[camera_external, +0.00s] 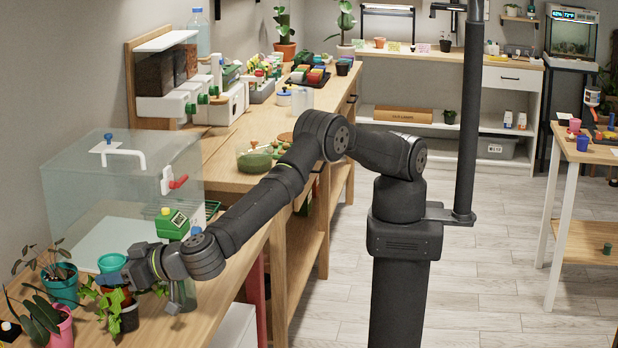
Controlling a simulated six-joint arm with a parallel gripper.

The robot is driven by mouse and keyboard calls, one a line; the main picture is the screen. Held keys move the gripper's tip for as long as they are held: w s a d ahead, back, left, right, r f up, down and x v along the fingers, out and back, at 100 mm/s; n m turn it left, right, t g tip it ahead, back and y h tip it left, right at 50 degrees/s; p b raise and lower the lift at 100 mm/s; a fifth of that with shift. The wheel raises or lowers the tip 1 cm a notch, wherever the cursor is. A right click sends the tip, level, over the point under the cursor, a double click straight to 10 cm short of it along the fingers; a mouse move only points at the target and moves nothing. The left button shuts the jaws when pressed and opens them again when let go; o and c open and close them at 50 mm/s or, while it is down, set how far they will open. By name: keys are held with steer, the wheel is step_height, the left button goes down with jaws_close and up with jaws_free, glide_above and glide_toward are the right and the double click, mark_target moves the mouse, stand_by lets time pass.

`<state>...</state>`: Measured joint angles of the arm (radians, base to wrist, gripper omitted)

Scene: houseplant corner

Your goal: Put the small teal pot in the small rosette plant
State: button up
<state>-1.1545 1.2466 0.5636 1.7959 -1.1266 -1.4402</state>
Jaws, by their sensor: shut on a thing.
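My gripper (112,279) reaches over the plants at the front left of the wooden bench. It is shut on the small teal pot (112,262), whose rim shows just above the fingers; the fingers and wrist hide its lower part. A terracotta pot (127,299) is partly hidden just below my gripper, with green leaves around it. A dark pot (130,318) with trailing leaves stands in front of it. I cannot tell which of these plants is the small rosette plant. The gap between the teal pot and the plants below is hard to judge.
A larger teal pot (64,289) with a leafy plant and a pink pot (62,328) stand close on the left. A clear lidded box (118,190) stands behind. A green-capped bottle (172,222) is beside my forearm. The bench's front edge is near.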

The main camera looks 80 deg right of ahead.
steer(key=shift+f, duration=0.15)
steer(key=o, duration=1)
steer(key=shift+c, duration=0.2)
steer(key=shift+r, duration=0.25)
steer(key=v, duration=1.2)
